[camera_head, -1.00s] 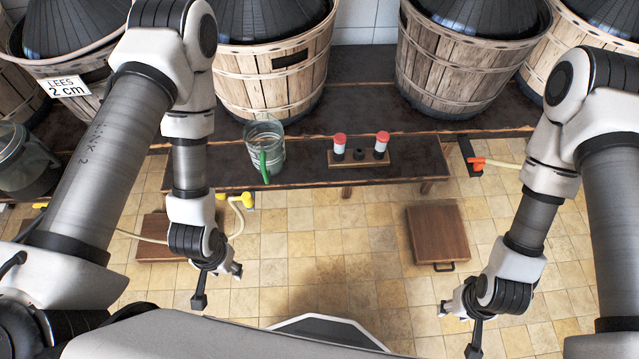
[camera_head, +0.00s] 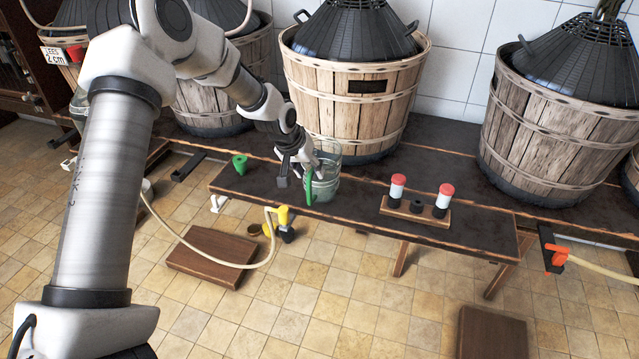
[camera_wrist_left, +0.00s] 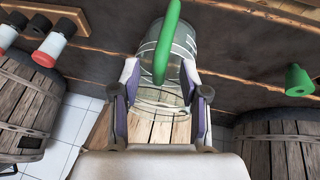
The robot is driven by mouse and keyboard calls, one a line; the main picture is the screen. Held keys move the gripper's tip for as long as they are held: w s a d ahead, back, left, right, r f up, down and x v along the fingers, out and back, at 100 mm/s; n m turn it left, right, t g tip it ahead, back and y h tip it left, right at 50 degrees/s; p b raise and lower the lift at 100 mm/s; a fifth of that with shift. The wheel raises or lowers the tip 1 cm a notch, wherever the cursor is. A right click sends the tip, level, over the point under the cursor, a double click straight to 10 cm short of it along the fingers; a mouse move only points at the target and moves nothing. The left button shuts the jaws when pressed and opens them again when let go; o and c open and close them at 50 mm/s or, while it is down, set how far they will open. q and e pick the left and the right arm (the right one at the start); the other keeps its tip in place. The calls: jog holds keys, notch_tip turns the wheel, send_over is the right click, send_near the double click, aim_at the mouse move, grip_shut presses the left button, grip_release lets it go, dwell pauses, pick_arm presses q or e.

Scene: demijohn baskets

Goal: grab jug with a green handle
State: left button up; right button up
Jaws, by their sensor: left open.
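The clear glass jug (camera_head: 328,180) with a green handle (camera_head: 309,188) stands upright on the low dark bench. My left gripper (camera_head: 296,160) is at the jug's handle side, near its upper part, and partly covers it. In the left wrist view, the jug (camera_wrist_left: 184,42) is straight ahead, with its green handle (camera_wrist_left: 163,55) toward me. There my left gripper (camera_wrist_left: 160,78) is open, its two fingers spread to either side of the handle's line. I cannot tell whether they touch the jug. My right gripper is out of view.
The bench (camera_head: 350,210) also carries a wooden holder (camera_head: 415,212) with red-capped vials, right of the jug, and a green stopper-like piece (camera_head: 240,165) to its left. Basketed demijohns (camera_head: 352,80) stand behind. A yellow-ended hose (camera_head: 283,215) hangs at the bench's front edge.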

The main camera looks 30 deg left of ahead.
pick_arm(q)
jog(key=shift+x, duration=0.95)
jog(key=shift+r, duration=0.1)
jog(key=shift+c, duration=0.3)
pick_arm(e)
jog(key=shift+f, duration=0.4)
pick_arm(q)
grip_shut()
jog(key=shift+r, duration=0.1)
jog(key=shift+w+r, duration=0.1)
jog(key=shift+r, duration=0.25)
notch_tip(320, 180, up, 9)
jog(key=p, duration=0.2)
jog(key=shift+p, duration=0.35)
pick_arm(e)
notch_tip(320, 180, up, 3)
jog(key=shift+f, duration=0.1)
